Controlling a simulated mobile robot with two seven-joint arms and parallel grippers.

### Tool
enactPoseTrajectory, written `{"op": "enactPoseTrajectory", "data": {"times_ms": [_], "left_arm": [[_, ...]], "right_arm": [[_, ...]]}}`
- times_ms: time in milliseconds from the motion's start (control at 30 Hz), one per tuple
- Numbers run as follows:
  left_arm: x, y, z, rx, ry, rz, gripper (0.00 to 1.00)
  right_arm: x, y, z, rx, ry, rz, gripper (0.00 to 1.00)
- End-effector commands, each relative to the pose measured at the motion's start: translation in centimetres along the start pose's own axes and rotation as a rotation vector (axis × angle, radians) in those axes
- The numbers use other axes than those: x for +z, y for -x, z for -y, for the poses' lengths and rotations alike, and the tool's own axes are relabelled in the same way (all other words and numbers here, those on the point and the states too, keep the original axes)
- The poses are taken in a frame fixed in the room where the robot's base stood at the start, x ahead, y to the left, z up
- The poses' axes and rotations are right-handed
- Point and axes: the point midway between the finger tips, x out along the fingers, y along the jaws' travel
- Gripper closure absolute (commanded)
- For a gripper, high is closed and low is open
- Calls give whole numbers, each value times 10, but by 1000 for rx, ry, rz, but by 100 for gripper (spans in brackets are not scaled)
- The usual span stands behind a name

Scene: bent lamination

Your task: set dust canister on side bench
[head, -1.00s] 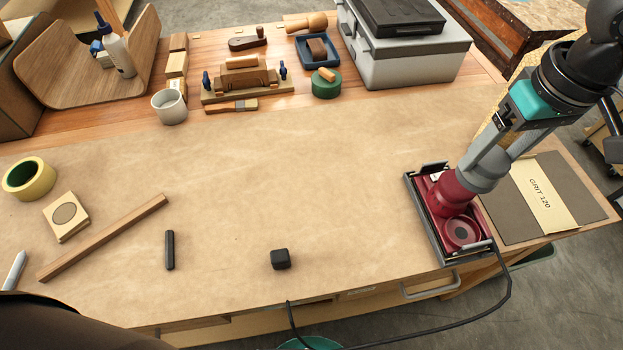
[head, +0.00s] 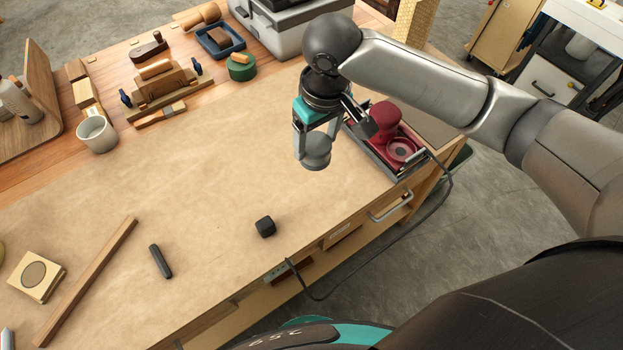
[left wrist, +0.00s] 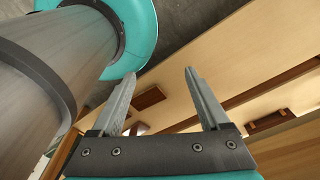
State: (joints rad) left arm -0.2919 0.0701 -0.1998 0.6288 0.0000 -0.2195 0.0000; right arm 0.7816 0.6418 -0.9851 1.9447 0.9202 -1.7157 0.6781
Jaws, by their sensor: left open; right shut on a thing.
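The dust canister (head: 316,155) is a short grey cylinder, and my right gripper (head: 313,140) is shut on it. It is held above the paper-covered workbench, left of the red sander (head: 388,115) and apart from it. The sander sits in a dark tray at the bench's right end, partly hidden by my right gripper. A white-topped unit (head: 598,22) at the far upper right, cut off by the frame, may be the side bench. My left gripper (left wrist: 160,95) is open and empty in the left wrist view, near wooden bench parts; it is not in the head view.
A black cable runs from the sander over the bench's front edge. A black block (head: 265,227), a dark stick (head: 161,261) and a wooden strip (head: 88,280) lie on the paper. A grey case (head: 285,30) stands at the back. Grey floor separates the bench from the white-topped unit.

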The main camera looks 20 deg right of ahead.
Motion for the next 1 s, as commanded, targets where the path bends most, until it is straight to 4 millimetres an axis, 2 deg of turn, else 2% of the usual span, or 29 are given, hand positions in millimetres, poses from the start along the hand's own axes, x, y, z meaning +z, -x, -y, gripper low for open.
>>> {"op": "enactPoseTrajectory", "data": {"times_ms": [33,100,300,533,733,1000], "left_arm": [[2,-4,1,-2,-1,3,21],[5,-6,3,-3,-2,7,21],[12,-12,4,-6,-4,17,21],[14,-14,5,-7,-4,20,21],[14,-20,5,-7,-4,20,21],[15,-20,5,-7,-4,21,21]], "right_arm": [[3,-16,0,1,-1,5,97],[5,-35,0,1,-2,3,97],[11,-76,0,1,-1,1,97],[13,-96,0,1,-1,0,97],[17,-125,1,1,0,0,97],[17,-130,0,0,1,-2,97]]}}
